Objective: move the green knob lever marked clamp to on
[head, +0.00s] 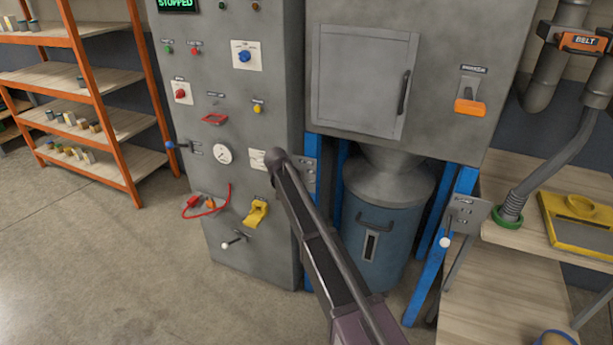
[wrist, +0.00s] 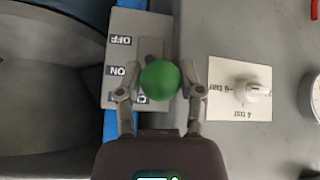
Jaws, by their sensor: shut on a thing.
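The green knob (wrist: 160,80) of the clamp lever sits between the two fingers of my gripper (wrist: 158,92) in the wrist view, and the gripper is shut on it. The grey lever plate (wrist: 143,27) shows upside down, with the OFF label at the top and ON below it. The knob appears about level with the ON label, slightly below it in the picture. The lever's stem and the plate's name are mostly hidden by the knob and fingers. In the head view part of the plate (head: 311,172) shows at the cabinet's edge; my arm hides the knob and gripper.
A white pressure dial plate (wrist: 240,105) is close beside the right finger. A blue dust drum (head: 376,235) stands right of the cabinet. Open floor lies to the left.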

